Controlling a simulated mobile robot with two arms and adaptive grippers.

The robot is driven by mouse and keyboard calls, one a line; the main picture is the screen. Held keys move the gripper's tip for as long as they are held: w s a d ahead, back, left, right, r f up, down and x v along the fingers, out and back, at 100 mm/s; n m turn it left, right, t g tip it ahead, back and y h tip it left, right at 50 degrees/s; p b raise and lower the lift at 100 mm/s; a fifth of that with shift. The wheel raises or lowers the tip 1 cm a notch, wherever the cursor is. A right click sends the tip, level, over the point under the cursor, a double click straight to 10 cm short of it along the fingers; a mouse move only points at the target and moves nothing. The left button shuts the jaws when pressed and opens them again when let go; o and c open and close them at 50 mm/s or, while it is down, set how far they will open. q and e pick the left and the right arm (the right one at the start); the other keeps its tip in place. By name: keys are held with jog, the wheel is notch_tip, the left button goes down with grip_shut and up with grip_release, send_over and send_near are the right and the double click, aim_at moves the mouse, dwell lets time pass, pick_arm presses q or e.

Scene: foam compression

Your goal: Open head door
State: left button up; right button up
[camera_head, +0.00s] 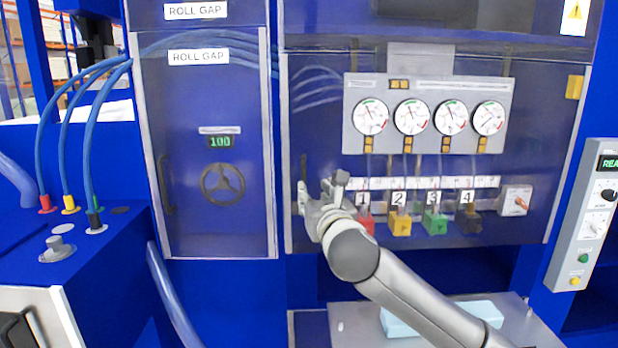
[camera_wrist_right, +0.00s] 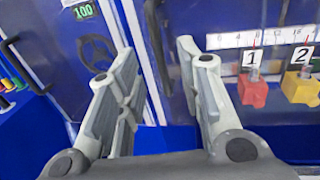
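The large see-through door (camera_head: 315,128) with a grey frame stands in front of the gauges, and it looks shut. I take this as the head door. Its dark vertical handle (camera_head: 303,168) is near its left edge. The handle also shows in the right wrist view (camera_wrist_right: 155,42), between the fingers in the picture, with its lower part near them. My right gripper (camera_head: 322,196) is in front of the door's left side, by the handle. Its fingers (camera_wrist_right: 160,85) are spread apart, and I cannot tell whether they touch the handle. My left gripper is not in view.
A second see-through door (camera_head: 220,110), marked ROLL GAP, stands to the left with a handwheel (camera_head: 222,183) behind it. Coloured numbered blocks (camera_head: 400,223) sit behind the head door. A control panel (camera_head: 588,225) is at the right. A light blue slab (camera_head: 482,311) lies on the metal plate below.

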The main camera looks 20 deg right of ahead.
aim_at(305, 181)
jog(key=w, duration=0.2)
jog(key=w+p, duration=0.1)
jog(key=shift+w+a+r, duration=0.2)
jog(key=shift+a+r, duration=0.05)
jog(key=shift+r, duration=0.05)
jog(key=w, duration=0.3)
jog(key=shift+d+f, duration=0.25)
jog(key=shift+d, duration=0.1)
jog(key=shift+w+r+p, duration=0.1)
jog(key=shift+w+p, duration=0.4)
jog(key=shift+w, duration=0.85)
jog(key=shift+w+d, duration=0.15)
jog(key=shift+w, duration=0.05)
jog(key=shift+s, duration=0.1)
jog(key=shift+c, duration=1)
jog(key=c, duration=0.5)
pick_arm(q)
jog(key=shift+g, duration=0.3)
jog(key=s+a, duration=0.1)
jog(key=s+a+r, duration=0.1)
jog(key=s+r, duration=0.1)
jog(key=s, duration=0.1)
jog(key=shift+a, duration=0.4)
pick_arm(e)
grip_shut()
